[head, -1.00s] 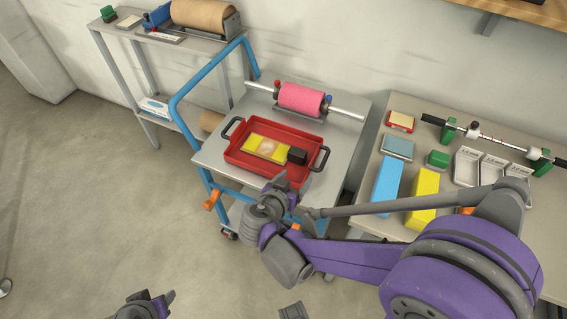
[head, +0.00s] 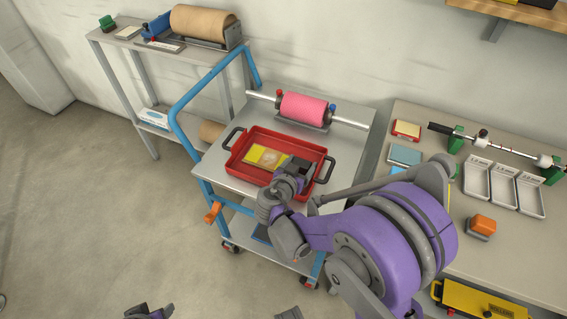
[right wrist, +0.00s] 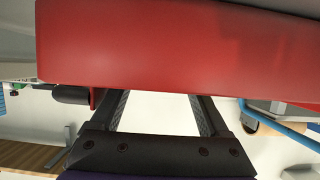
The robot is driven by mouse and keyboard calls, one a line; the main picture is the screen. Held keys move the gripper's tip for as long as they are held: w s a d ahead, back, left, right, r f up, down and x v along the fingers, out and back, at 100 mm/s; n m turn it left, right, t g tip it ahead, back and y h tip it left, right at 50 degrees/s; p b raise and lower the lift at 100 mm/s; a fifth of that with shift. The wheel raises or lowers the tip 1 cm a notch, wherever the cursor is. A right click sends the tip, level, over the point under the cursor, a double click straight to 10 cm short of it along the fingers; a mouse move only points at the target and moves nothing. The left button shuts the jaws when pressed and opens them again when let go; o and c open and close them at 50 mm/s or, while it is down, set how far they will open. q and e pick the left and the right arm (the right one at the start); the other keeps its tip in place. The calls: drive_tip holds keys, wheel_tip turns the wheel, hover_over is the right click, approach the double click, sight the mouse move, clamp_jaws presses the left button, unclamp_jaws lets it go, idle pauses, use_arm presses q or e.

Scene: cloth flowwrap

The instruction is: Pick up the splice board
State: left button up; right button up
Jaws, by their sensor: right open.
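The splice board (head: 262,156), a flat yellow plate with a pale patch in the middle, lies in the red tray (head: 241,173) on the cart. A dark part at its right end is partly covered by my right gripper (head: 290,176). That gripper is open at the tray's near right side. In the right wrist view the tray's red wall (right wrist: 180,45) fills the top, close to the camera, and hides the tips of the right gripper (right wrist: 161,98). Nothing shows between its fingers. Only a small part of my left gripper (head: 150,312) shows at the bottom edge.
A pink roll (head: 303,108) on a bar stands behind the tray on the cart top (head: 215,167). The cart's blue handle (head: 180,97) rises at left. A workbench (head: 470,262) with white trays (head: 503,186) stands to the right, a shelf (head: 125,46) at back left.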

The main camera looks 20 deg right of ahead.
drive_tip(key=shift+w+d+f, duration=0.1)
drive_tip(key=shift+w+d, duration=0.05)
drive_tip(key=shift+d, duration=0.05)
drive_tip(key=c, duration=1.1)
drive_tip(key=shift+c, duration=0.2)
